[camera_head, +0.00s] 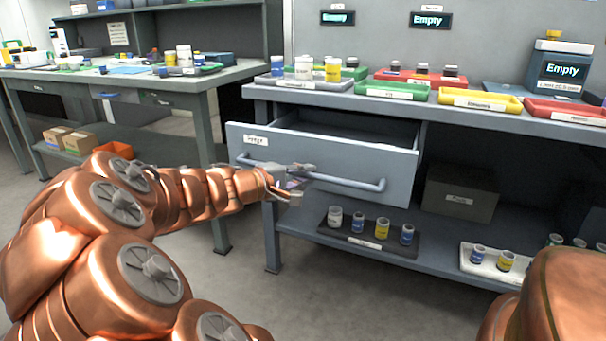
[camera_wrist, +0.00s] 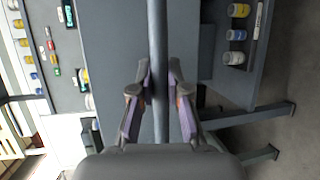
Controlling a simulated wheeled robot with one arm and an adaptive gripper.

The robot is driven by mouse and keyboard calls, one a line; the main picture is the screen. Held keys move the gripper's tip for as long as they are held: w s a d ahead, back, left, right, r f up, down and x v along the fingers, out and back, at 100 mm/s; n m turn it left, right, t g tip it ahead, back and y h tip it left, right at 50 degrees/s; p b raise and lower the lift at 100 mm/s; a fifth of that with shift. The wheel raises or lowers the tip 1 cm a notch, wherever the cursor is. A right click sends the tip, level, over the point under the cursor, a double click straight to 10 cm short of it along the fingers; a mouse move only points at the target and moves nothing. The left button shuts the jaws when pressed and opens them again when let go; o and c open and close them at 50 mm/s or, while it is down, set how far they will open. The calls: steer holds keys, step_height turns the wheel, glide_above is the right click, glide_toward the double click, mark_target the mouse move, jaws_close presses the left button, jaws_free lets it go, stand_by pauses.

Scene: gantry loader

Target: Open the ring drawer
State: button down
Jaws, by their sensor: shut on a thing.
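The ring drawer (camera_head: 335,160) is a grey drawer under the bench top with a small label at its upper left. It stands pulled out, and its dark inside shows behind the front panel. A long grey bar handle (camera_head: 345,184) runs across its front. My gripper (camera_head: 300,181) is shut on the left part of this handle. In the wrist view the handle (camera_wrist: 157,50) runs upright between the two fingers of my gripper (camera_wrist: 159,85), with the drawer front behind it. What lies inside the drawer cannot be told.
The bench top holds green, red and yellow trays (camera_head: 480,100) and several jars. A black tray (camera_head: 370,240) with several jars sits on the lower shelf, beside a dark box (camera_head: 459,193). A second bench (camera_head: 190,85) stands to the left. Open floor lies in front.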

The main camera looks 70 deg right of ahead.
steer(key=c, duration=1.1)
jaws_free()
steer(key=shift+c, duration=0.2)
steer(key=v, duration=1.2)
steer(key=shift+r, duration=0.15)
steer(key=s+a+r+n+t+y+p, duration=0.1)
steer(key=a+r+y+p, duration=0.4)
steer(key=a+p, duration=0.7)
steer(key=s+a+r+n+t+y+p, duration=0.1)
steer(key=s+a+r+t+y+p, duration=0.1)
steer(key=a+r+p, duration=0.8)
steer(key=s+a+r+n+t+y+p, duration=0.2)
steer(key=a+r+y+p, duration=0.5)
steer(key=a+p, duration=0.6)
steer(key=s+r+p, duration=0.1)
steer(key=p, duration=0.6)
steer(key=shift+s+a+y, duration=0.2)
steer(key=shift+a+y, duration=0.1)
steer(key=shift+a, duration=0.05)
